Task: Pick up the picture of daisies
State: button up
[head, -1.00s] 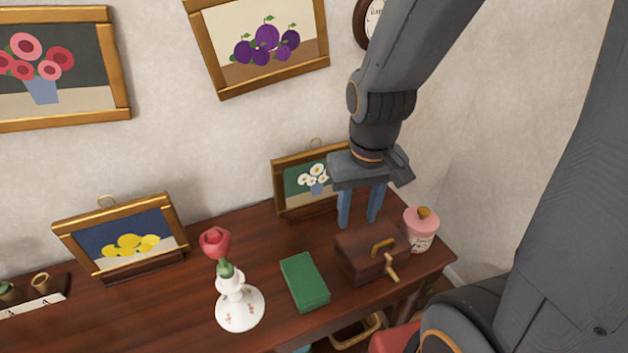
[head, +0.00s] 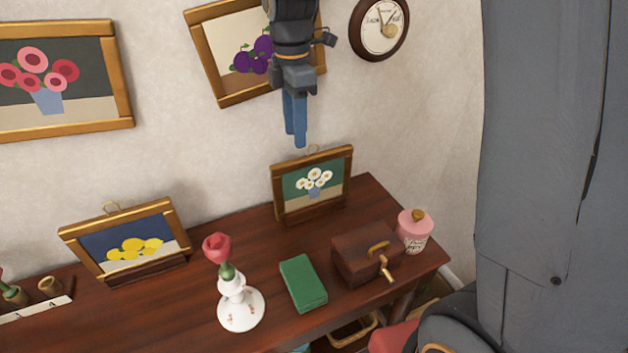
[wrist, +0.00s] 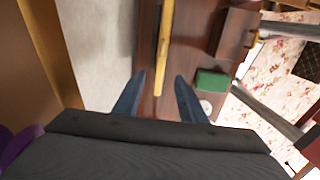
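The daisy picture's top edge (wrist: 163,50) shows there as a narrow gold strip beyond the fingertips.
The sideboard (head: 190,315) also holds a lemon picture (head: 128,243), a rose in a white vase (head: 238,305), a green book (head: 303,283), a brown box (head: 360,255) and a pink jar (head: 414,232). A plum picture (head: 228,55) hangs behind my gripper.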

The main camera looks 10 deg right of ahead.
aim_at(298, 159)
jog(key=shift+w+a, duration=0.1)
jog(key=shift+a, duration=0.05)
jog(key=f+p, duration=0.1)
jog(key=f, duration=0.3)
jog(key=f+p, duration=0.1)
jog(key=f, duration=0.1)
jog(key=shift+d+f+p, duration=0.35)
jog(key=shift+a+f, duration=0.1)
jog(key=shift+f, duration=0.35)
grip_shut()
